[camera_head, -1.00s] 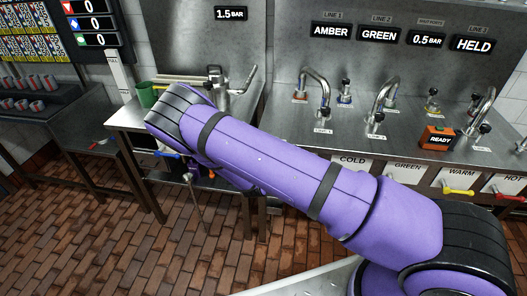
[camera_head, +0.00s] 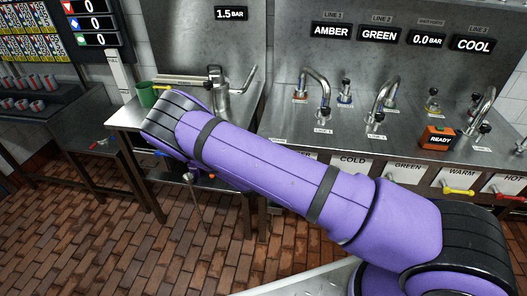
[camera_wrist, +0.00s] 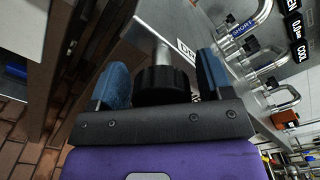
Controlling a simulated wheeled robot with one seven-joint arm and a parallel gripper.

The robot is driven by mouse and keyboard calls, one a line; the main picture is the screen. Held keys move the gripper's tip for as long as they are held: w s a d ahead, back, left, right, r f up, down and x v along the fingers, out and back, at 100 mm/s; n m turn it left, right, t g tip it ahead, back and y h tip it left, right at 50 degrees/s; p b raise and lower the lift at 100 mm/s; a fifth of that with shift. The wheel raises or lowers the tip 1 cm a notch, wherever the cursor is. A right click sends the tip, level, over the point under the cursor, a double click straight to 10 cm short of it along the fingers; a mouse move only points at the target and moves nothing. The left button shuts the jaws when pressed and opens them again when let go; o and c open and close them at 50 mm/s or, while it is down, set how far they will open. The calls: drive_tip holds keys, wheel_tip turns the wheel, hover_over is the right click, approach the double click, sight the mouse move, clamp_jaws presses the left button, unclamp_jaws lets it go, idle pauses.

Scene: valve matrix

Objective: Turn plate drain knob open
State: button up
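In the wrist view a black ribbed knob (camera_wrist: 161,80) on a metal stem sits between the blue-padded fingers of my gripper (camera_wrist: 162,78). The fingers stand apart on either side of it, with narrow dark gaps that look like no firm contact. Which knob this is cannot be read; a white label behind it is partly cut off. In the head view my purple arm hides the gripper and this knob. The line 3 display (camera_head: 473,44) reads COOL, and the wait-point display (camera_head: 427,38) reads 0.0 BAR.
The steel counter (camera_head: 290,125) holds several curved taps and an orange READY box (camera_head: 437,137). Yellow (camera_head: 457,191) and red handles line its front at right. A green cup (camera_head: 147,94) stands on the left bench. The brick floor (camera_head: 90,240) is clear at lower left.

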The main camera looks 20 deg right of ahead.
drive_tip(key=v, duration=1)
drive_tip(key=shift+s+a, duration=0.25)
drive_tip(key=shift+s, duration=0.05)
drive_tip(key=shift+r, duration=0.1)
